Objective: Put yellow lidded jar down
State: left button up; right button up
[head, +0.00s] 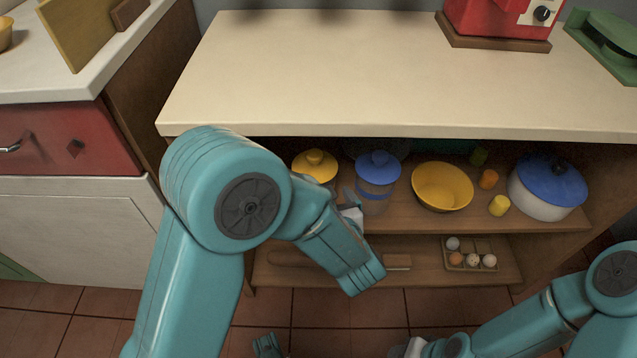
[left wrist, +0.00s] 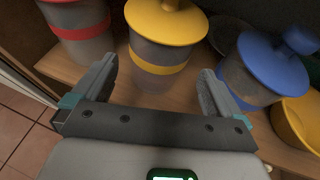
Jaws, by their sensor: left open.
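The yellow lidded jar (head: 314,165) stands upright on the upper shelf under the counter, at the left, partly hidden by my left arm in the head view. In the left wrist view the yellow lidded jar (left wrist: 160,55) shows a clear body with a yellow band. My left gripper (left wrist: 155,85) is open, with one finger on each side of the jar and gaps between fingers and jar. In the head view my left gripper (head: 352,205) is mostly hidden behind its own wrist. My right arm is at the lower right; its fingers cannot be made out clearly.
A blue-lidded jar (head: 377,180) stands close to the right, and a red-banded jar (left wrist: 80,30) to the left. A yellow bowl (head: 441,186), small cups and a blue-lidded pot (head: 546,185) stand farther right. An egg tray (head: 470,258) is on the lower shelf. The counter top overhangs the shelf.

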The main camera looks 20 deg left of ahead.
pick_arm(q)
jog(key=s+a+f+n+g+h, duration=0.15)
jog(key=s+f+n+g, duration=0.25)
jog(key=s+f+g, duration=0.4)
jog(key=s+a+f+n+g, duration=0.3)
jog(key=s+f+n, duration=0.15)
jog(key=s, duration=0.45)
jog(key=s+d+f+n+g+h, duration=0.45)
jog(key=s+f+n+h, duration=0.2)
jog(key=s+n, duration=0.25)
jog(key=w+f+n+t+h, duration=0.3)
jog(key=w+n+t, duration=0.2)
jog(key=n, duration=0.9)
jog(key=shift+w+a+p, duration=0.15)
jog(key=shift+a+p, duration=0.25)
jog(key=shift+n, duration=0.25)
